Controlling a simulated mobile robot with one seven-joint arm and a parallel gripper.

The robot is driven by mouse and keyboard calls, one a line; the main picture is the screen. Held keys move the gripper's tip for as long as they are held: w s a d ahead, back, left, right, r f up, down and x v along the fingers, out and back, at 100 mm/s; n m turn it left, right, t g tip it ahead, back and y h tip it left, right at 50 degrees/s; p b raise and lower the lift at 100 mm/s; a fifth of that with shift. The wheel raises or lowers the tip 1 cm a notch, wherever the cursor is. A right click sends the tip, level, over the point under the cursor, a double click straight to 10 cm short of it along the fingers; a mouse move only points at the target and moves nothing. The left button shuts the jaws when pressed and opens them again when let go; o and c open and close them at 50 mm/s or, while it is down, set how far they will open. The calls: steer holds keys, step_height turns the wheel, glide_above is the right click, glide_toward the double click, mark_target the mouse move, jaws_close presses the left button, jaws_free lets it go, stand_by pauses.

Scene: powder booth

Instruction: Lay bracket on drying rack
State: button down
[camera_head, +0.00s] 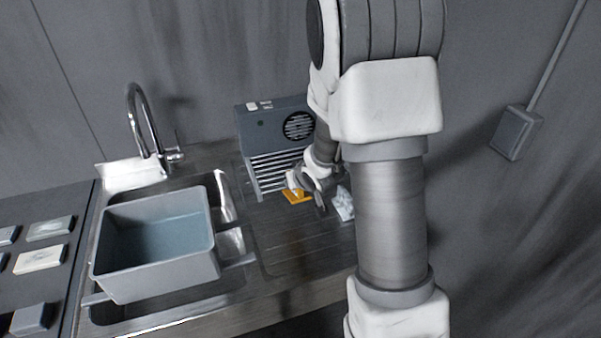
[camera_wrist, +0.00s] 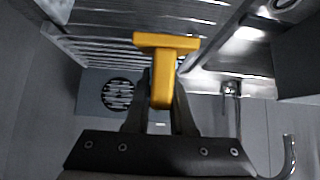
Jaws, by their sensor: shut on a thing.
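An orange-yellow bracket (camera_head: 296,196) is between the fingers of my gripper (camera_head: 307,186), low over the counter in the head view. In the wrist view the bracket (camera_wrist: 165,43) is T-shaped, with its stem between the dark fingers of my gripper (camera_wrist: 163,92). My gripper is shut on it. The drying rack (camera_head: 270,172), with pale slats, stands just behind and left of the bracket, against a grey fan box. The rack's slats (camera_wrist: 105,52) also show in the wrist view, left of and beyond the bracket. I cannot tell whether the bracket touches anything below.
The fan box (camera_head: 297,122) stands behind the rack. A grey tub (camera_head: 158,286) of water sits in the sink at left, below a tall faucet (camera_head: 143,115). A crumpled pale thing (camera_head: 344,205) lies right of my gripper. The counter's front (camera_head: 290,255) is clear.

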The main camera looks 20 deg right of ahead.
steer(key=w+d+r+t+b, duration=0.2)
steer(key=w+d, duration=0.2)
steer(key=d, duration=0.3)
steer(key=w+d+r+t+b, duration=0.2)
steer(key=w+d+t+b, duration=0.1)
steer(key=d, duration=0.3)
steer(key=w+a+f, duration=0.1)
steer(key=w+f, duration=0.1)
steer(key=w, duration=0.1)
steer(key=w+a+f, duration=0.2)
steer(key=w, duration=0.1)
steer(key=w+a+f, duration=0.1)
steer(key=w+f, duration=0.1)
steer(key=w, duration=0.2)
steer(key=shift+w+a+f, duration=0.1)
steer(key=shift+a+f, duration=0.1)
steer(key=shift+a, duration=0.2)
steer(key=shift+f, duration=2)
steer(key=shift+b, duration=0.3)
steer(key=shift+f, duration=0.2)
steer(key=c, duration=0.8)
jaws_free()
steer(key=shift+o, duration=0.2)
